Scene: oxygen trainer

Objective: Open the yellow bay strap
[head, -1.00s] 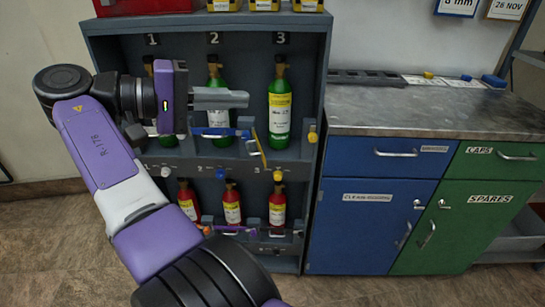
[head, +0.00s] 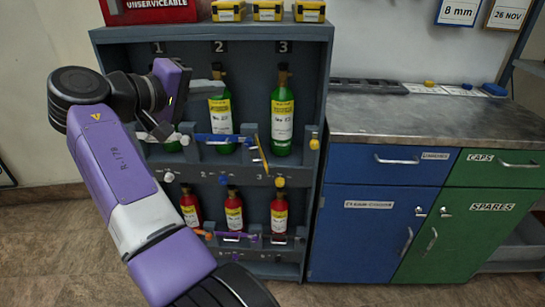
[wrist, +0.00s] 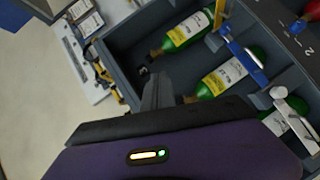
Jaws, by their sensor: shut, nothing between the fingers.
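The yellow strap (head: 261,152) is at bay 3 on the upper shelf. It hangs from the divider between bays 2 and 3 and slants outward, not lying across the green bottle (head: 282,115) of that bay. A yellow knob (head: 314,141) sits on the right wall of bay 3, apart from the strap. In the wrist view a short piece of the yellow strap (wrist: 219,14) shows at the top edge. My gripper (head: 214,88) is shut and empty in front of bay 2's bottle top, left of and above the yellow strap. Its fingers (wrist: 157,92) also show in the wrist view.
A blue strap (head: 220,138) lies across bay 2's green bottle (head: 220,112). A white strap (wrist: 292,120) is at bay 1. Red bottles (head: 234,212) stand on the lower shelf. A metal bench (head: 430,115) stands to the right. Open floor lies in front.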

